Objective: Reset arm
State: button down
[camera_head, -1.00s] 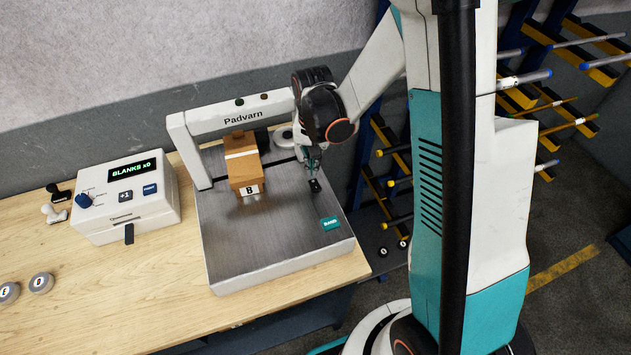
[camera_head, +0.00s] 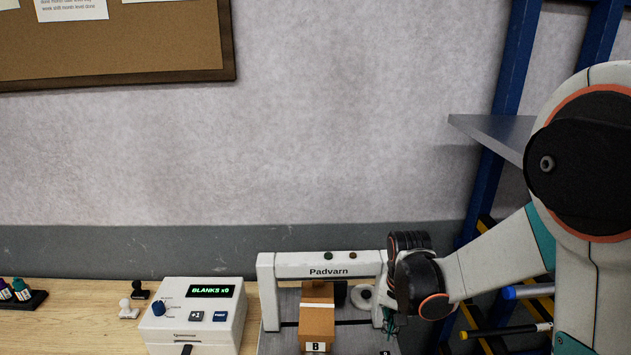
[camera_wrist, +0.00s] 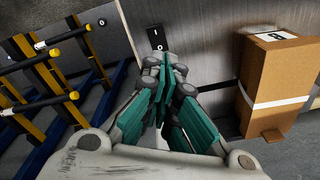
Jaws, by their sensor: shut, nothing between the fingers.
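My gripper (camera_head: 390,322) is at the right post of the white Padvarn machine frame, at the right of the head view. In the wrist view my gripper (camera_wrist: 172,66) has its teal fingers shut together with nothing between them. A black switch marked I and O (camera_wrist: 156,38) shows just beyond the fingertips; I cannot tell whether they touch it. The cardboard box (camera_head: 317,322) labelled B stands under the frame, left of my gripper and apart from it. It also shows at the right of the wrist view (camera_wrist: 285,80).
The Padvarn frame (camera_head: 300,267) stands close to my arm. A white counter box (camera_head: 196,325) reading "BLANKS x0" and two stamps (camera_head: 140,290) are on the wooden table (camera_head: 80,318) at left. A rack with rods (camera_head: 530,291) stands at right.

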jog(key=s+r+n+t+b, duration=0.2)
jog(key=s+n+t+b, duration=0.3)
jog(key=s+b, duration=1)
jog(key=shift+s+r+n+t, duration=0.3)
jog(key=shift+s+r+t, duration=0.1)
jog(key=shift+s+t, duration=0.5)
jog(key=shift+s, duration=0.1)
